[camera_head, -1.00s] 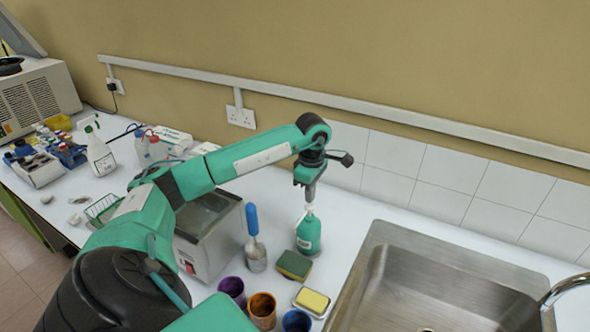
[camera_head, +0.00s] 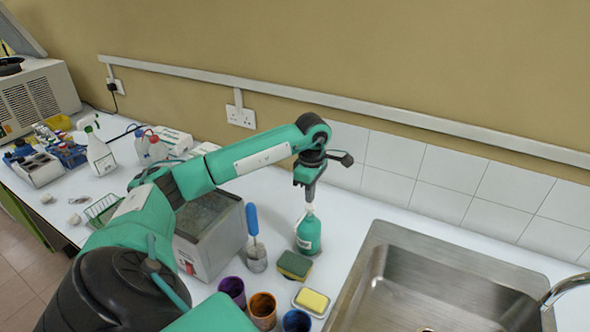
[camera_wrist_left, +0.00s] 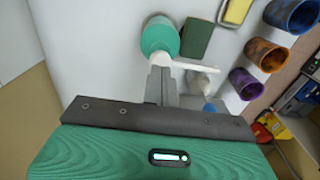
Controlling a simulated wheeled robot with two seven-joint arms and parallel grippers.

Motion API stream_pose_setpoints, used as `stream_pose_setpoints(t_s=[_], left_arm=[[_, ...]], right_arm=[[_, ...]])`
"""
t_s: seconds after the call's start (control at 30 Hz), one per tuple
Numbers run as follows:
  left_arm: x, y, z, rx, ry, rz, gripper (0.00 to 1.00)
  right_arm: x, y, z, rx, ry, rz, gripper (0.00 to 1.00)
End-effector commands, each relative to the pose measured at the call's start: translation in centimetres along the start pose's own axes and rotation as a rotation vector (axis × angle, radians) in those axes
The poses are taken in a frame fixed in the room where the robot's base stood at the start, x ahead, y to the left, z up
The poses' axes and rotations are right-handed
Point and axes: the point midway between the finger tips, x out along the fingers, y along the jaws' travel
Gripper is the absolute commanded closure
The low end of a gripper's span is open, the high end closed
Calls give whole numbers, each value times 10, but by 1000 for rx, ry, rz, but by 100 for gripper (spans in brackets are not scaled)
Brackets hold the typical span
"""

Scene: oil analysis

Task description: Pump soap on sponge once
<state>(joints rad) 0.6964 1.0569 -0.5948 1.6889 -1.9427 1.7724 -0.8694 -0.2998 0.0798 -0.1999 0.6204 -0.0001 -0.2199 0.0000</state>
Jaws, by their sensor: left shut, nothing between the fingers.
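A green soap bottle (camera_head: 309,234) with a white pump stands upright on the counter left of the sink. My left gripper (camera_head: 309,196) is shut and empty, pointing down right at the pump top. The left wrist view shows its closed fingers (camera_wrist_left: 160,84) against the white pump nozzle (camera_wrist_left: 195,66), with the bottle (camera_wrist_left: 160,38) beyond. The green and yellow sponge (camera_head: 294,265) lies on the counter just in front of the bottle. It also shows in the left wrist view (camera_wrist_left: 196,38). My right gripper is not in view.
A yellow soap bar in a dish (camera_head: 311,301), several coloured cups (camera_head: 263,308) and a blue-handled brush in a holder (camera_head: 257,257) stand close by. A metal box (camera_head: 212,245) is left; the steel sink (camera_head: 440,290) is right.

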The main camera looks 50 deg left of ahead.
Motion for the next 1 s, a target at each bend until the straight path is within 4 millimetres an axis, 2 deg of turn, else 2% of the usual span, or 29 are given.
stream_pose_setpoints(t_s=[1.0], left_arm=[[31, 0, 0, 0, 1, -2, 100]], right_arm=[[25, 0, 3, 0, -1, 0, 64]])
